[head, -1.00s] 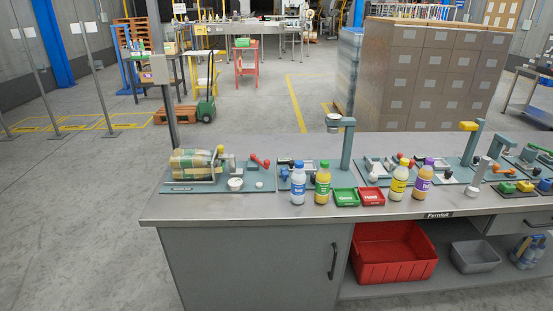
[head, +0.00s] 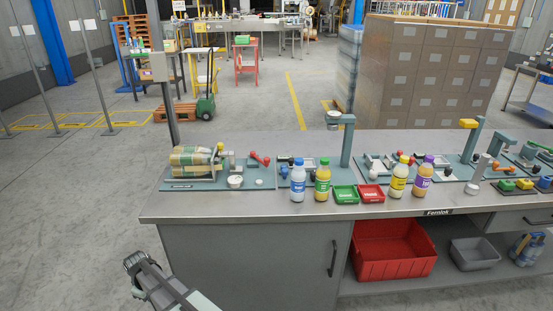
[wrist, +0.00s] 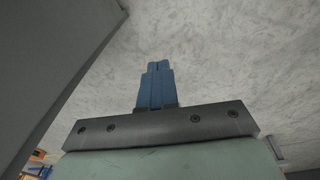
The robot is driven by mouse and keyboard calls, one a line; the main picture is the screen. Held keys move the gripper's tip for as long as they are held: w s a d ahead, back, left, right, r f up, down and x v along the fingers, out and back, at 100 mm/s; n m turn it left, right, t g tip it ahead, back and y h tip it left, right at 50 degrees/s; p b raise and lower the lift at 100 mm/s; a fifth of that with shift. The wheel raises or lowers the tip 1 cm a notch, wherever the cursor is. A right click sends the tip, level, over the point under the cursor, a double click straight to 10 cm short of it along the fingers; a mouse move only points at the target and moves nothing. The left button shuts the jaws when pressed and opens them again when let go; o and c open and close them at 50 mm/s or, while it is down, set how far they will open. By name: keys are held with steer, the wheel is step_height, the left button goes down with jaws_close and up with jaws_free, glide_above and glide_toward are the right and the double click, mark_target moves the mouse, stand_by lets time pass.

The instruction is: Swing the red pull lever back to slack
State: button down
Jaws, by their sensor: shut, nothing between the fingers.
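A small red lever (head: 260,158) with a rounded knob stands on the leftmost teal station plate on the bench, right of a clear-wrapped bundle (head: 190,160). It looks tilted, but its exact angle is too small to tell. My gripper (head: 134,260) is low at the bottom left in the head view, in front of the bench and below its top, well away from the lever. In the wrist view the blue fingers (wrist: 157,68) are shut together with nothing between them, over bare floor. The lever does not show there.
The bench top (head: 250,206) carries several bottles, a green tray (head: 345,201), a red tray (head: 371,201) and more stations to the right. The grey cabinet side (wrist: 45,45) is close on the left in the wrist view.

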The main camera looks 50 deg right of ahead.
steer(key=w+d+r+n+t, duration=0.1)
steer(key=w+r+t, duration=0.1)
steer(key=w+r, duration=0.8)
steer(key=w+d+r+n+t, duration=0.1)
steer(key=w+r+t, duration=0.1)
steer(key=w+r, duration=0.75)
steer(key=d+r+m, duration=0.1)
steer(key=d+r, duration=1.4)
steer(key=s+d+r+m+y, duration=0.1)
steer(key=s+d+r, duration=0.2)
steer(key=d, duration=0.6)
steer(key=s+d+r+m, duration=0.2)
steer(key=d+r, duration=0.2)
steer(key=d, duration=0.5)
steer(key=s+d+r+m+y, duration=0.1)
steer(key=s+d+r, duration=0.2)
steer(key=d, duration=0.6)
steer(key=s+d+f+m, duration=0.1)
steer(key=s+d+m, duration=0.2)
steer(key=s+d, duration=0.7)
steer(key=s+d+f+m+t+y, duration=0.1)
steer(key=s+d+m, duration=0.2)
steer(key=s+d, duration=0.8)
steer(key=d, duration=0.4)
steer(key=shift+s+f+y, duration=0.3)
steer(key=shift+f, duration=0.1)
